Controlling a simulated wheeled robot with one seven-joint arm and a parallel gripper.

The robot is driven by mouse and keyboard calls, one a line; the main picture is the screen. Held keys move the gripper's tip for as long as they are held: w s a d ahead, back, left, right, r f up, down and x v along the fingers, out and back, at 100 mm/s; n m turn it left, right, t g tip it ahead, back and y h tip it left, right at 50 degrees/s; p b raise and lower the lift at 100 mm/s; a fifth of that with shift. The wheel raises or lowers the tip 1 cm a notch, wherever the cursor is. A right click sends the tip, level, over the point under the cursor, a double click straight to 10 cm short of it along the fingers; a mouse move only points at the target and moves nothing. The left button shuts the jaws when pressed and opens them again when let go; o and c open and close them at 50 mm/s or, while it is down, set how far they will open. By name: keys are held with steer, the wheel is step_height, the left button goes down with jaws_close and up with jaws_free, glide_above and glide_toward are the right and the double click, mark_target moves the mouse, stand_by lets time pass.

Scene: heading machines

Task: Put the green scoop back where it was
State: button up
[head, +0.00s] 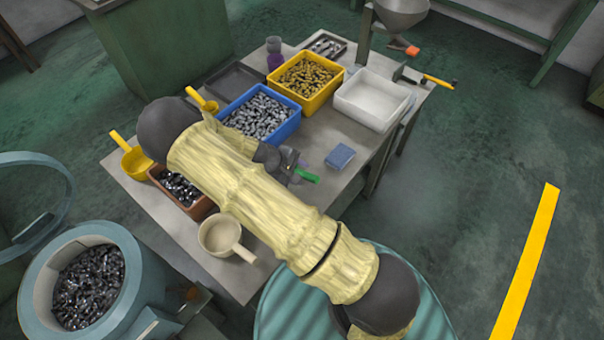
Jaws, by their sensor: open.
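A green handle (307,176), likely that of the green scoop, shows on the grey table beside my gripper. The scoop's bowl cannot be made out; my arm and gripper may hide it. My gripper (292,168) is dark, small in the picture and partly covered by my arm's yellowish sleeve. It is open, close to the left end of the green handle. I cannot tell whether they touch.
On the table (345,187) stand a blue bin (283,133) of grey parts, a yellow bin (318,101), a white tray (376,113) and a brown bin (203,209). A blue block (340,157), a yellow scoop (136,161) and a beige scoop (219,235) lie around. The table's right front is clear.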

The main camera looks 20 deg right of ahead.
steer(key=b+v, duration=0.1)
steer(key=v, duration=0.8)
steer(key=shift+a+r, duration=0.2)
steer(key=shift+r, duration=0.05)
steer(key=shift+s, duration=0.15)
steer(key=s+d+r+m+y, duration=0.3)
steer(key=s+r+m, duration=0.1)
steer(key=s+r, duration=0.2)
steer(key=s+d+r+m+t+y, duration=0.1)
steer(key=s+d+r+m+y, duration=0.3)
steer(key=r, duration=0.5)
steer(key=s, duration=0.2)
steer(key=shift+s+m, duration=0.4)
steer(key=shift+r, duration=0.1)
steer(key=shift+c, duration=0.7)
steer(key=shift+s+a, duration=0.1)
